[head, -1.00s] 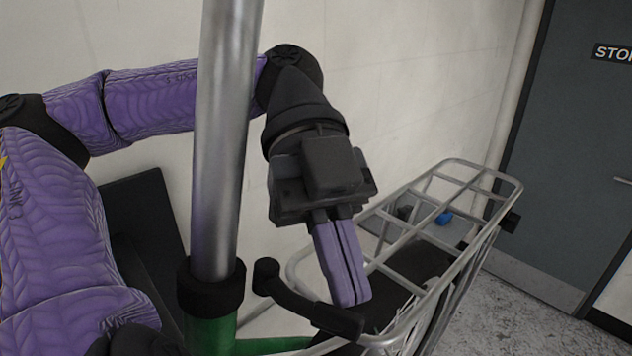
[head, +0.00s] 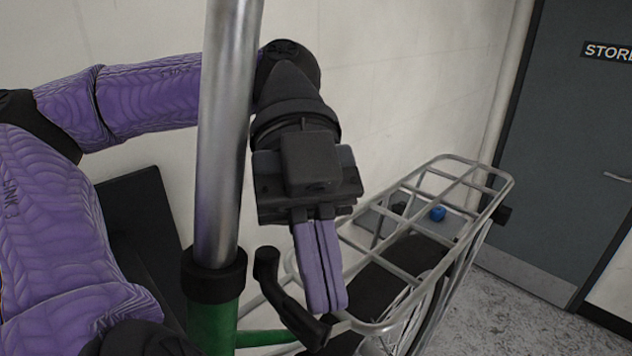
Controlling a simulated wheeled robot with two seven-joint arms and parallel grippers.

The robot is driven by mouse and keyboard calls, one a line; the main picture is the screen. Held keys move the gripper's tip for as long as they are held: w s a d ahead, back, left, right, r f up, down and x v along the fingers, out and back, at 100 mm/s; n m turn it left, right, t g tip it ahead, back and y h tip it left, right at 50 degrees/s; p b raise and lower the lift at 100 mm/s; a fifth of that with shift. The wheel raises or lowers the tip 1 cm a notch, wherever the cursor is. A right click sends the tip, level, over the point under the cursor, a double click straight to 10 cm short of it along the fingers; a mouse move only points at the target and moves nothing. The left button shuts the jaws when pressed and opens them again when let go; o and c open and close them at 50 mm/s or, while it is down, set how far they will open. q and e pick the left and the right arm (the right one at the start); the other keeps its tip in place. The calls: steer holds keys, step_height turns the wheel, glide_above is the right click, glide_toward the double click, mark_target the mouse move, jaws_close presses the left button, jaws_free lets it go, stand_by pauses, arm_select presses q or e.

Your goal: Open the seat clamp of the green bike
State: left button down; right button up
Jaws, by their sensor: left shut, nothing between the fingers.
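The green bike's frame tube (head: 212,326) stands upright at the bottom, with a silver seat post (head: 228,140) rising from it. A black seat clamp collar (head: 213,275) rings the post at the top of the green tube. Its black lever (head: 283,295) sticks out to the right and slopes down toward the rack. My left gripper (head: 328,308) is shut and empty, pointing down, with its fingertips close to the lever's free end; I cannot tell whether they touch. My right gripper is not in view.
A silver rear rack (head: 460,180) extends to the right behind the lever. A small blue object (head: 437,213) shows through its bars. A pale wall (head: 420,70) is behind, and a grey door (head: 570,130) stands at the right.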

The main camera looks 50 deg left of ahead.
arm_select(q)
steer(key=shift+s+a, duration=0.2)
steer(key=shift+a, duration=0.25)
steer(key=p+v, duration=0.1)
steer(key=v, duration=0.9)
steer(key=shift+p, duration=0.35)
